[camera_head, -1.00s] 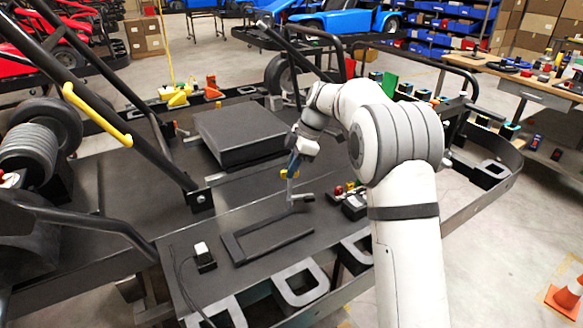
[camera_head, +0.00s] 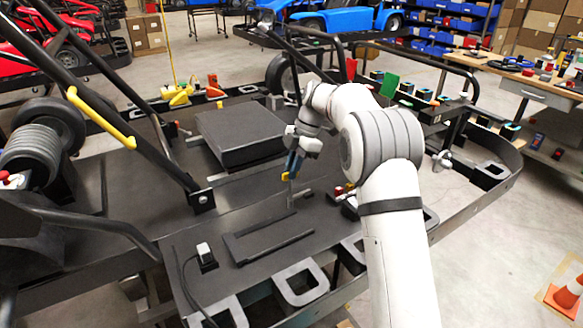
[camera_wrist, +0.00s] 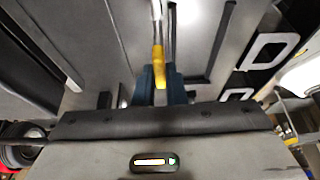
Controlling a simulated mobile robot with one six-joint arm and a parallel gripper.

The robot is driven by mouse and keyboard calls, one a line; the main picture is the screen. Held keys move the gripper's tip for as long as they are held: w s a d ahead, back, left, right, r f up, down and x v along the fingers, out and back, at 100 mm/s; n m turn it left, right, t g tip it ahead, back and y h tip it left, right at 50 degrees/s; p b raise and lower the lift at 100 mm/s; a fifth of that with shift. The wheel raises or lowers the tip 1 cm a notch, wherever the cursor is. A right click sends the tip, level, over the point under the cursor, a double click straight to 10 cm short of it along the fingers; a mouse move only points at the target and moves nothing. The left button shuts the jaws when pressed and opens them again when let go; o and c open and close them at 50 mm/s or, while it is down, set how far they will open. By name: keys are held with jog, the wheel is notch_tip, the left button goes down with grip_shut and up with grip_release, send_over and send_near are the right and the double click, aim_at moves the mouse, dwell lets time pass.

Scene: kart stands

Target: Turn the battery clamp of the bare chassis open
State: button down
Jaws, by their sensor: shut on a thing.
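The battery clamp is a thin upright grey lever (camera_head: 291,193) with a yellow grip (camera_head: 286,176) at its top. It stands on the dark chassis floor (camera_head: 150,225), in front of a flat black box (camera_head: 240,136) that looks like the battery. My gripper (camera_head: 291,165) has blue fingers and is shut around the yellow grip. In the wrist view, the yellow grip (camera_wrist: 158,62) runs down between the blue fingers (camera_wrist: 160,85), with the grey rod beyond it. The fingers hide the end of the grip. The clamp's foot is small and hard to make out.
A dark U-shaped bracket (camera_head: 268,242) lies on the floor in front of the clamp. A small black block with a white top (camera_head: 204,256) stands left of it. A black bar with a yellow sleeve (camera_head: 100,118) slants across the left. Grey loops (camera_head: 300,284) line the near edge.

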jog(key=shift+w+r, duration=0.1)
jog(key=shift+r, duration=0.05)
jog(key=c, duration=1.7)
grip_release()
jog(key=shift+w, duration=0.1)
jog(key=shift+o, duration=1.1)
jog(key=v, duration=0.7)
jog(key=shift+r, duration=0.3)
jog(key=shift+d, duration=0.1)
